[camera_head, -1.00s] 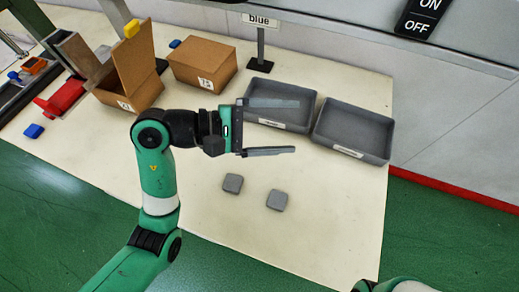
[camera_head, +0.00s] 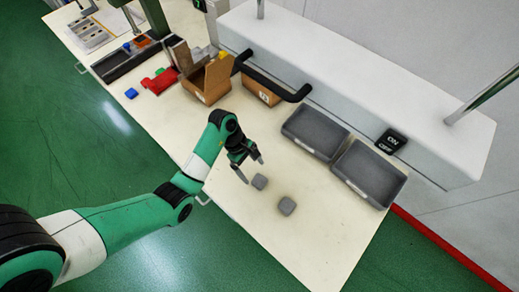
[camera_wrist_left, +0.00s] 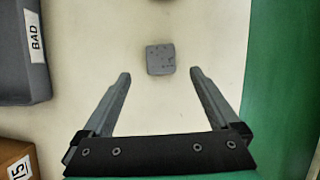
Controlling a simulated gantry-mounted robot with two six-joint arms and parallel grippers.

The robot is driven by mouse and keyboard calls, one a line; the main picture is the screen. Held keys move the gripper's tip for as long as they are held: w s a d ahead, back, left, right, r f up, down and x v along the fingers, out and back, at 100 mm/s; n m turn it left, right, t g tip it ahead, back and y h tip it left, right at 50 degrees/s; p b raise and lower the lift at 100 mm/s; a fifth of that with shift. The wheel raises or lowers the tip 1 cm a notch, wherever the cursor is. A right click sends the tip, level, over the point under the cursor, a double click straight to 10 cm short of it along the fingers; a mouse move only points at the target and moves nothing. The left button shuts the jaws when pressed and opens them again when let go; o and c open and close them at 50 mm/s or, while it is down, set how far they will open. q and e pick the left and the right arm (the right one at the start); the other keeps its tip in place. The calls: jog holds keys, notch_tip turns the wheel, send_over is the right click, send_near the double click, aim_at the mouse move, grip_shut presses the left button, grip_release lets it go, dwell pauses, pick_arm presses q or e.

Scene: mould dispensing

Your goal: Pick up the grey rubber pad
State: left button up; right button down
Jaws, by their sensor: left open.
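In the left wrist view this pad (camera_wrist_left: 160,60) lies just beyond and between the two open fingertips (camera_wrist_left: 160,73), not gripped. My right gripper is out of view.
Two grey trays, one (camera_head: 291,137) and another (camera_head: 353,188), stand behind the pads; the wrist view shows a tray labelled BAD (camera_wrist_left: 20,75). A cardboard box (camera_head: 209,82), red item (camera_head: 160,81) and blue block (camera_head: 131,93) stand farther left. The table around the pads is clear.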

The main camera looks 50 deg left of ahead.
aim_at(259, 180)
pick_arm(q)
jog(key=shift+w+d+f, duration=0.1)
jog(key=shift+d+f, duration=0.15)
jog(key=shift+f, duration=0.35)
jog(key=b+x, duration=0.1)
jog(key=x, duration=0.1)
jog(key=b+x, duration=0.1)
jog(key=x, duration=0.1)
jog(key=shift+f, duration=0.25)
jog(key=shift+d+f, duration=0.2)
jog(key=shift+f, duration=0.15)
jog(key=shift+c, duration=0.2)
jog(key=c, duration=1.4)
